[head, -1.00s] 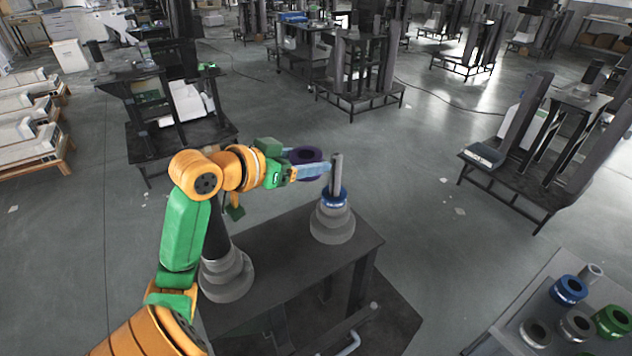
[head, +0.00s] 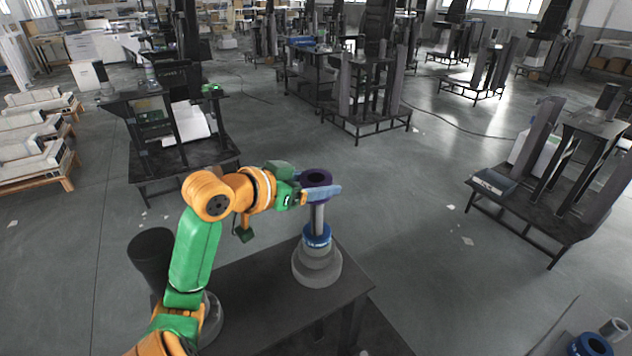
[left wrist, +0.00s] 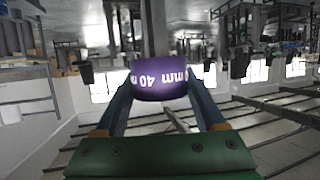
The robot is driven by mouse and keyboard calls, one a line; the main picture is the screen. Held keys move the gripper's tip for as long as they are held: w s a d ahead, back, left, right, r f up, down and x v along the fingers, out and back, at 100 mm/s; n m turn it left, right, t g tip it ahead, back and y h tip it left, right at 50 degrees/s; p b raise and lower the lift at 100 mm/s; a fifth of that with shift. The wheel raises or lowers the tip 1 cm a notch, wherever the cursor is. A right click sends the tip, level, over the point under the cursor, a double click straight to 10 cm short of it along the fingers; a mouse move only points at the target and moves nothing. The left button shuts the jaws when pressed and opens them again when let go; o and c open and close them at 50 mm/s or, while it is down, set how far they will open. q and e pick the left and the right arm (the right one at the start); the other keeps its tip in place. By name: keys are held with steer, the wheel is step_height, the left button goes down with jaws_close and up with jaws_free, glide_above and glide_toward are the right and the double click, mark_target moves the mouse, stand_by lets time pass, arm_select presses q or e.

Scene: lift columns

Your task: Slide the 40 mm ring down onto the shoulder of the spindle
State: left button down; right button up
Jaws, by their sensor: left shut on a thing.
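The purple ring (head: 317,178), marked 40 mm in the left wrist view (left wrist: 160,80), is held between the fingers of my left gripper (head: 322,187). The grey spindle (head: 318,216) stands upright on a stepped grey base, with a blue ring (head: 317,236) low around it. The purple ring is high, in line with the top of the spindle. Its hole looks dark and no spindle tip shows through. I cannot tell whether the tip is inside the hole. In the left wrist view the post (left wrist: 153,30) runs from the ring toward the picture's top. My right gripper is out of view.
The spindle stands on a dark bench (head: 265,290). A dark cylinder (head: 153,258) is left of my left arm. At lower right a tray holds another blue ring (head: 592,346) and a short grey post (head: 614,329). Racks stand farther off on open floor.

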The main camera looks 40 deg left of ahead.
mark_target(313, 221)
arm_select(q)
steer(key=shift+w+f+b, duration=0.25)
steer(key=shift+f+b, duration=0.65)
steer(key=shift+f, duration=0.3)
steer(key=shift+s+f+b, duration=0.1)
steer(key=shift+f+b, duration=3)
steer(key=shift+f, duration=0.55)
jaws_free()
steer(key=shift+s, duration=0.1)
